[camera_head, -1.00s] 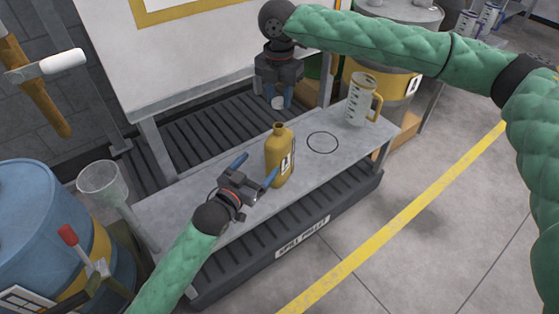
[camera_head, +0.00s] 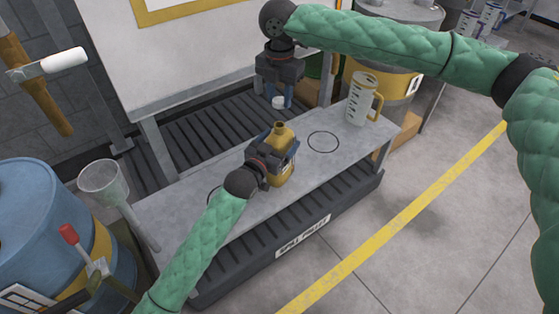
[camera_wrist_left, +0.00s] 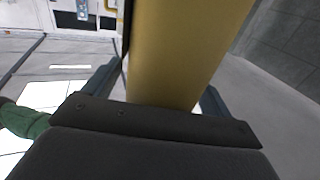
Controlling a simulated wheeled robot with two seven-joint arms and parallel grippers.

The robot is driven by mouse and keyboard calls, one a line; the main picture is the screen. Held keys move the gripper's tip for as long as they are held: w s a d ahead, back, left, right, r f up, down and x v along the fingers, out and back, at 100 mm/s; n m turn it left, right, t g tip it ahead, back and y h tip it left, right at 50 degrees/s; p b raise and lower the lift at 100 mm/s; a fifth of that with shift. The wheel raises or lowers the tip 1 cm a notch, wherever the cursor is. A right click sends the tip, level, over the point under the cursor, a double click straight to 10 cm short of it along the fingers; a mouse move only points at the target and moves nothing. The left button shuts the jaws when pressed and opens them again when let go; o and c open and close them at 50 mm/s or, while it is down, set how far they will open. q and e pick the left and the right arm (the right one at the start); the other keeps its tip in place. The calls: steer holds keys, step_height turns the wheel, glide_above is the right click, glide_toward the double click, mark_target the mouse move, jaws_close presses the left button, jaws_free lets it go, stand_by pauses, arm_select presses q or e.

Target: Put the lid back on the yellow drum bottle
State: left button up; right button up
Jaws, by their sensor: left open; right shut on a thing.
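The yellow bottle (camera_head: 282,172) stands upright on the grey bench, its neck open and uncovered. My left gripper (camera_head: 285,150) is open with its fingers on either side of the bottle's body. In the left wrist view the yellow bottle (camera_wrist_left: 180,50) fills the space between the two open fingers (camera_wrist_left: 155,92); whether they touch it I cannot tell.
A clear measuring jug with a yellow handle (camera_head: 361,98) stands at the bench's right end. A black circle outline (camera_head: 323,142) marks the bench (camera_head: 178,204) right of the bottle. A funnel (camera_head: 104,183) and blue drum (camera_head: 40,220) are at the left.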

arm_select(q)
steer(key=shift+c, duration=0.4)
steer(key=c, duration=1.4)
steer(key=shift+o, duration=0.2)
arm_select(e)
steer(key=shift+f, duration=2.45)
steer(key=shift+f, duration=0.15)
steer(key=shift+f, duration=0.75)
steer(key=shift+f, duration=0.55)
